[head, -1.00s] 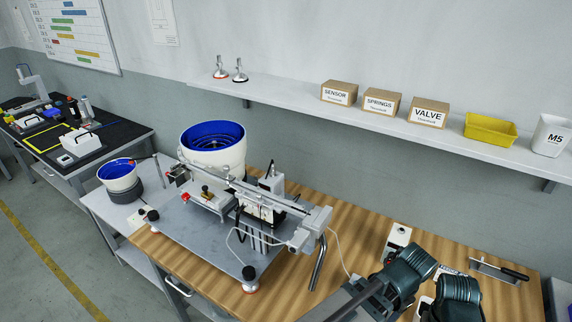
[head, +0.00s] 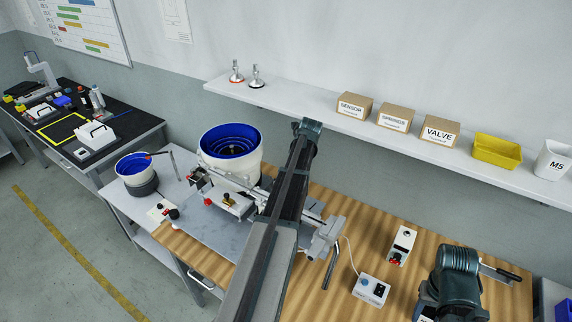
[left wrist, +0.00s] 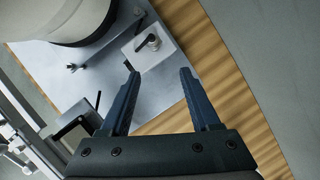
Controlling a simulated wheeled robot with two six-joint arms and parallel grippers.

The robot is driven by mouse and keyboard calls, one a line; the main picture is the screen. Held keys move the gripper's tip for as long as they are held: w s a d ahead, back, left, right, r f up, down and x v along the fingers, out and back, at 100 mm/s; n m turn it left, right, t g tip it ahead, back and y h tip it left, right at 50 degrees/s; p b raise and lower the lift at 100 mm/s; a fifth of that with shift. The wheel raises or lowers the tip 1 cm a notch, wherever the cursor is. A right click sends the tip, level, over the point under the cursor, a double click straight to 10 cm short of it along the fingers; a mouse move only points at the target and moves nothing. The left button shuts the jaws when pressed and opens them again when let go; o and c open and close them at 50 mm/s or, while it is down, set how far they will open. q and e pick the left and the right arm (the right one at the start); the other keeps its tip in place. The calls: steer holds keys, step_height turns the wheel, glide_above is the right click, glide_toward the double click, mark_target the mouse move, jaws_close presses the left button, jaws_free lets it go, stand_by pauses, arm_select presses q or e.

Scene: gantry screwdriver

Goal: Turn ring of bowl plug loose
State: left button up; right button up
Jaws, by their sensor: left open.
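The large white bowl feeder with a blue inside (head: 215,172) stands at the back of the metal plate on the bench. In the left wrist view its round base (left wrist: 75,38) is at upper left. Next to it is a pale grey block with a small dark round fitting (left wrist: 152,42); I cannot tell whether this is the bowl plug and its ring. My left gripper (left wrist: 160,75) is open and empty, its fingers pointing toward the block, apart from it in the picture.
The gantry rail (head: 318,222) crosses the plate, partly behind my left arm. A white box with a blue knob (head: 370,288) and a box with a red button (head: 401,245) stand on the wooden bench. A wall shelf (head: 300,105) runs behind.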

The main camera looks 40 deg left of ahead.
arm_select(q)
steer(key=shift+m, duration=0.3)
steer(key=a+f+b, duration=0.1)
steer(key=f+b, duration=0.1)
steer(key=w+a+f+b, duration=0.1)
steer(key=a+f+b, duration=0.2)
steer(key=f+b, duration=0.1)
steer(key=b, duration=0.1)
steer(key=shift+w+a+f, duration=0.15)
steer(key=shift+a+f, duration=0.1)
steer(key=shift+a, duration=0.1)
jaws_close()
